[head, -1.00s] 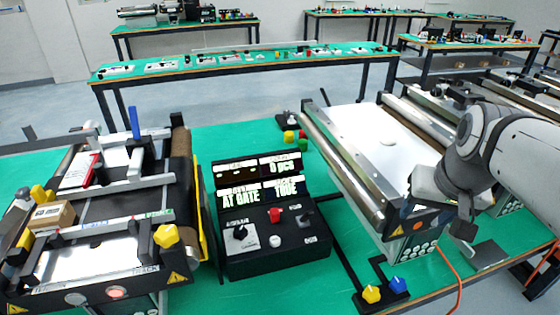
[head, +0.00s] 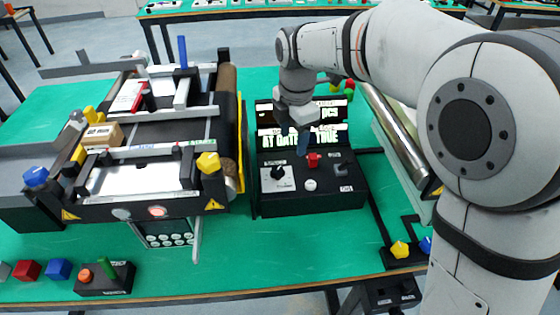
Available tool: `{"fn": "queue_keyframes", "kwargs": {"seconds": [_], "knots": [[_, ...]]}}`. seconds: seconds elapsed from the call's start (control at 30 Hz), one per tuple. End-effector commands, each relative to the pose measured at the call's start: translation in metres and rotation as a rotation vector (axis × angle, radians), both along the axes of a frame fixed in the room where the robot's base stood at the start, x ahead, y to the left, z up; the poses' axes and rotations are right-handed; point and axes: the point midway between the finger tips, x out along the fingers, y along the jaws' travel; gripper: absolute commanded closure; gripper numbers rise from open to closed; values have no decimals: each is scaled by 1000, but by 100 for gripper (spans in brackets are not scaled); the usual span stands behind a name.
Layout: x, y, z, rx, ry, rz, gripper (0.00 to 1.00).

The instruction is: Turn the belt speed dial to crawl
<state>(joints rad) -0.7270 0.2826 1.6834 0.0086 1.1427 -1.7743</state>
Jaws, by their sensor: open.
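The black control box (head: 315,200) stands on the green table, with lit displays at its back. A black knob (head: 278,173) on a white, marked plate sits at its left; this looks like a dial, but its label is too small to read. My gripper (head: 303,150) points down over the box, just right of and behind the knob in the picture, in front of the displays. It is open, with nothing seen in it. I cannot tell its height above the box, and the finger gap is hard to see.
Beside the knob are a red button (head: 313,160), a white button (head: 310,184) and a black switch (head: 341,169). A conveyor (head: 150,200) with a yellow knob (head: 208,162) stands left. Another conveyor (head: 385,125) is partly behind my arm.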

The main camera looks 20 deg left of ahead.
Motion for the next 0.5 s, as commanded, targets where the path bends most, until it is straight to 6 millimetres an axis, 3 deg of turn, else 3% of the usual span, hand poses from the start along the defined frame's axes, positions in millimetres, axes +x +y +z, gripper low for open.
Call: {"fn": "queue_keyframes", "kwargs": {"seconds": [0.03,0.17,0.27,0.5], "knots": [[-7,14,-9,-13,7,90,46],[-16,31,-20,-30,16,225,46],[-16,32,-27,-33,19,239,46],[-15,30,-65,-33,20,232,46]]}}
